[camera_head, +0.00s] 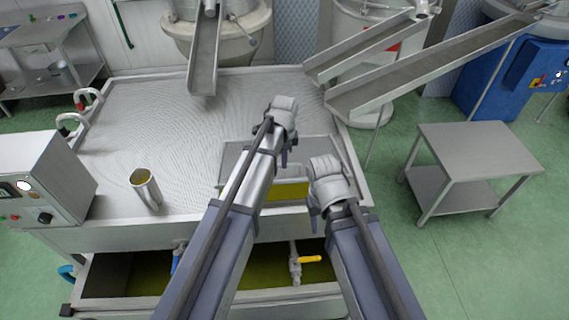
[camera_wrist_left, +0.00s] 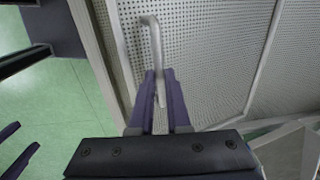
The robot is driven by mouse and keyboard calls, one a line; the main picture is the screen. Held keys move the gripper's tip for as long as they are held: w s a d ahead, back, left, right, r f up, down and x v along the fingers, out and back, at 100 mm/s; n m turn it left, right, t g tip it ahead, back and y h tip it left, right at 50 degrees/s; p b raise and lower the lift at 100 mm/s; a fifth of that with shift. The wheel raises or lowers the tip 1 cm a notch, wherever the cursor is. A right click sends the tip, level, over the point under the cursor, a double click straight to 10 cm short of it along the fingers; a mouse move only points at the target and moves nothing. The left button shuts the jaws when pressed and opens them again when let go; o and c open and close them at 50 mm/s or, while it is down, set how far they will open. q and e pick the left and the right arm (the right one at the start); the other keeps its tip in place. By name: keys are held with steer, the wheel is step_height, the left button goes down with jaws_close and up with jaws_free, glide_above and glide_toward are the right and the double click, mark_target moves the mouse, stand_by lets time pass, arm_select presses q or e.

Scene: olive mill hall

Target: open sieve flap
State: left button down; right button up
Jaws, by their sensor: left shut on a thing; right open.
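The sieve flap (camera_wrist_left: 195,45) is a grey perforated panel in the left wrist view. A bent grey bar handle (camera_wrist_left: 154,38) stands on it. My left gripper (camera_wrist_left: 159,88) is shut on the lower part of this handle. In the head view my left gripper (camera_head: 284,155) is over the sieve area of the steel table, and my arm hides much of the flap. My right gripper (camera_head: 314,218) is to the right of it, open, with nothing seen in it. Its fingers also show at the left edge of the left wrist view (camera_wrist_left: 28,135).
A steel table (camera_head: 150,110) carries a metal jug (camera_head: 146,188) with yellow-green content. A control box (camera_head: 38,180) stands at left, a low steel side table (camera_head: 470,150) at right. Sloping chutes (camera_head: 204,60) hang at the back. Green floor is free at right.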

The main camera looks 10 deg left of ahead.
arm_select(q)
steer(key=w+a+r+p, duration=0.1)
steer(key=w+r+p, duration=0.5)
steer(key=r, duration=0.2)
steer(key=shift+w+a, duration=0.2)
steer(key=c, duration=1.2)
jaws_free()
steer(key=shift+w, duration=0.1)
steer(key=shift+o, duration=1.4)
steer(key=shift+w+a+f, duration=0.1)
steer(key=shift+w+f, duration=0.2)
steer(key=shift+w, duration=0.05)
steer(key=shift+o, duration=0.2)
steer(key=shift+s+r, duration=0.1)
steer(key=shift+s, duration=0.2)
